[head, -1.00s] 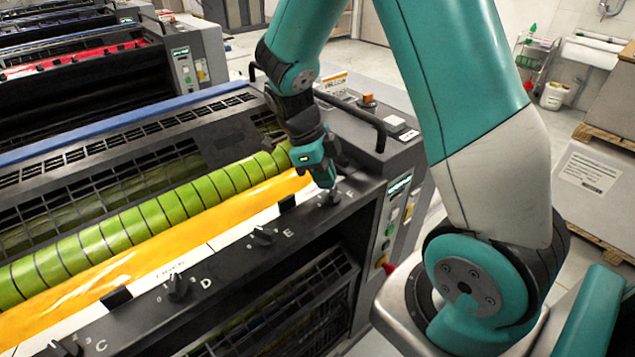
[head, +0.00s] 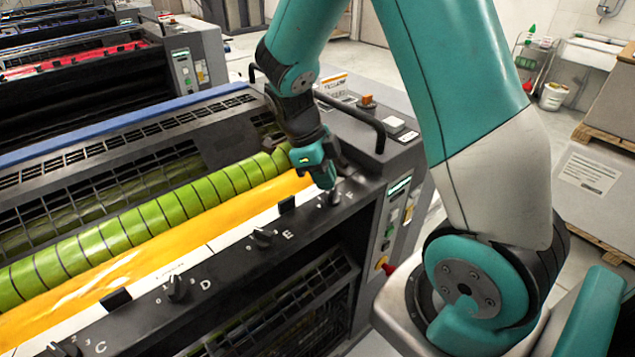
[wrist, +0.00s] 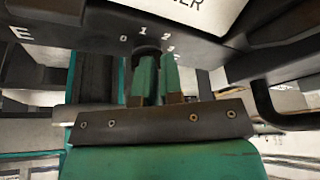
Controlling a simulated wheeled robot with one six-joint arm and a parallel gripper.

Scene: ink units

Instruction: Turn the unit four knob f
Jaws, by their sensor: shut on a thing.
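Knob F (head: 332,198) is a small dark knob at the right end of the front rail of the press unit with yellow ink. My gripper (head: 329,187) reaches down onto it from above, beside the letter F. In the wrist view my gripper (wrist: 158,78) has its two green fingers close together on the dark knob (wrist: 146,50), below a scale marked 0, 1, 2 and on. The fingers hide most of the knob, so I cannot tell where it points.
Knob E (head: 264,237) and knob D (head: 177,287) stand further left along the same rail. A dark bar handle (head: 350,117) rises behind my gripper. A control panel with buttons (head: 392,225) is on the unit's right end.

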